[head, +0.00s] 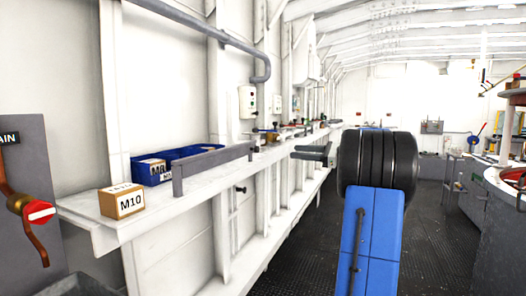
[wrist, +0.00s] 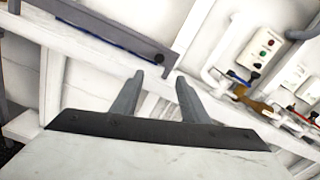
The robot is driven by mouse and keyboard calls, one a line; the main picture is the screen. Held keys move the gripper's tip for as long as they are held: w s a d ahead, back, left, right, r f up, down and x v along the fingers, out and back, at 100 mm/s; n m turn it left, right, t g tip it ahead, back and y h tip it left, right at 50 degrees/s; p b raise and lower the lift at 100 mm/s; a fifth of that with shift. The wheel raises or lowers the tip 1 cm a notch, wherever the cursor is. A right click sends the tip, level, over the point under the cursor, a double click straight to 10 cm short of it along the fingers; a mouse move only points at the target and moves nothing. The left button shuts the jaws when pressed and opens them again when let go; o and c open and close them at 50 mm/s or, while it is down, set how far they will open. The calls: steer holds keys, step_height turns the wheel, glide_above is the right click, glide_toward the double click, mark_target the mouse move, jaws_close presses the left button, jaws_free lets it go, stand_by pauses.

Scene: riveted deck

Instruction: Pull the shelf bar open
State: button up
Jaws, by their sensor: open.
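The shelf bar (head: 215,156) is a grey bar along the front edge of the white shelf, raised on end posts, in front of a blue bin. It also shows at the upper left of the wrist view (wrist: 105,28), slanting down to the right. My gripper (head: 300,152) is right of the bar in the head view, with its fingers pointing left. In the wrist view my gripper (wrist: 160,75) has its two fingers apart and nothing between them. The fingertips are clear of the bar, below its right end in that view.
The blue bin (head: 185,163) stands on the white shelf (head: 165,205) behind the bar. A box marked M10 (head: 122,201) sits at the near left end. A wall switch box (wrist: 265,45) and valves (wrist: 245,90) lie to the right. The dark floor (head: 310,255) beside the shelf is clear.

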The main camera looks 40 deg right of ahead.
mark_target(258, 149)
steer(key=x, duration=1.6)
jaws_close()
steer(key=shift+s, duration=0.1)
